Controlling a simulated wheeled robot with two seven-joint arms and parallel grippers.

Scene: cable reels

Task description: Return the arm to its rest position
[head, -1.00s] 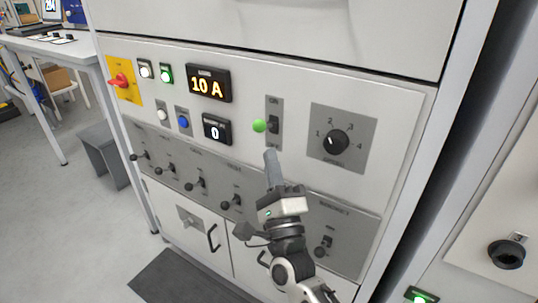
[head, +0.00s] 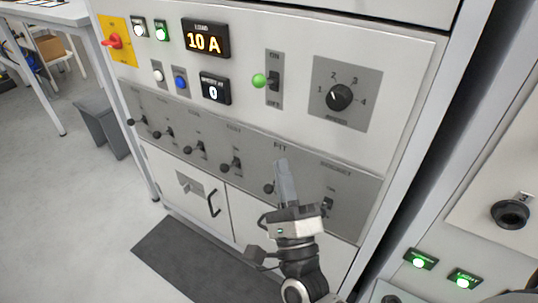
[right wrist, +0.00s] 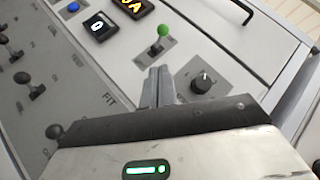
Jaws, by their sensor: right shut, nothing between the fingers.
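My right gripper (head: 284,165) is in front of the cabinet's lower switch row in the head view, below the green-tipped toggle. It is shut and empty, and its closed fingers also show in the right wrist view (right wrist: 158,72). The toggle with the green ball (head: 260,80) stands on its grey ON/OFF plate, apart from the fingers; its ball also shows in the right wrist view (right wrist: 163,30). The round selector knob (head: 339,97) is to its right. My left gripper is not in view.
The control cabinet (head: 415,75) fills the middle. Several black levers (head: 231,163) line the grey strip, near the gripper. A display (head: 205,39) reads 10 A. A dark mat (head: 175,250) lies on the floor. Open floor is at left.

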